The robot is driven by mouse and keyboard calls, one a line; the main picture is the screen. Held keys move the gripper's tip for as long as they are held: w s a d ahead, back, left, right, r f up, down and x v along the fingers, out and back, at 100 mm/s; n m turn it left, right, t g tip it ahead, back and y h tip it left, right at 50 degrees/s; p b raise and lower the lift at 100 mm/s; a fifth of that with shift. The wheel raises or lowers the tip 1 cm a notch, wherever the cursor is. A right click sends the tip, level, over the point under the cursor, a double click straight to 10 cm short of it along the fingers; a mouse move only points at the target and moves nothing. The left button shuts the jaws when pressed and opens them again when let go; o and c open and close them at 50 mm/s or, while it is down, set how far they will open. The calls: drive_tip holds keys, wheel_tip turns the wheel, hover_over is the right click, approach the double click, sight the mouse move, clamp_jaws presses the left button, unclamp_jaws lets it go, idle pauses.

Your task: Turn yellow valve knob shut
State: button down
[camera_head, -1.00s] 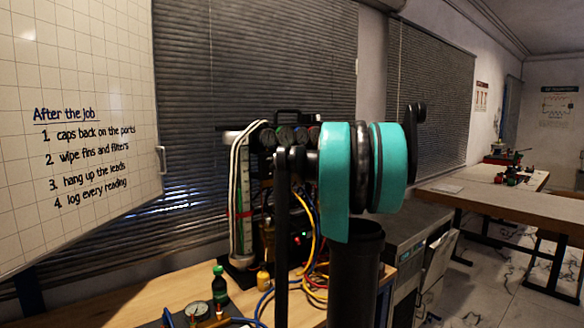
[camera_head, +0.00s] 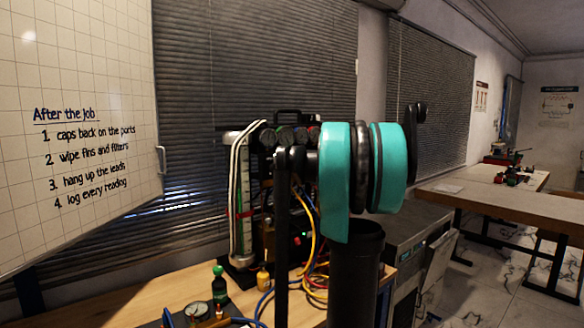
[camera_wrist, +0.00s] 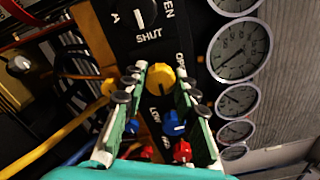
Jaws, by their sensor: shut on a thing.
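In the wrist view, the yellow valve knob (camera_wrist: 160,77) sits on the dark panel of the gauge rig. My gripper (camera_wrist: 160,80) has its two green-and-white fingers on either side of it, shut on the knob near the fingertips. Any pointer mark on the yellow knob is too small to read. In the head view, the gauge rig (camera_head: 243,190) stands on the bench behind my arm; my gripper and the yellow knob are hidden there.
A black knob (camera_wrist: 138,14) marked OPEN and SHUT is above the yellow one. A blue knob (camera_wrist: 173,123) and a red knob (camera_wrist: 181,152) lie below. Gauges (camera_wrist: 239,50) line the right.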

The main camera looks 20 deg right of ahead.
drive_tip(key=c, duration=1.2)
unclamp_jaws()
drive_tip(key=shift+o, duration=0.2)
drive_tip(key=shift+s, duration=0.1)
drive_tip(key=v, duration=1.2)
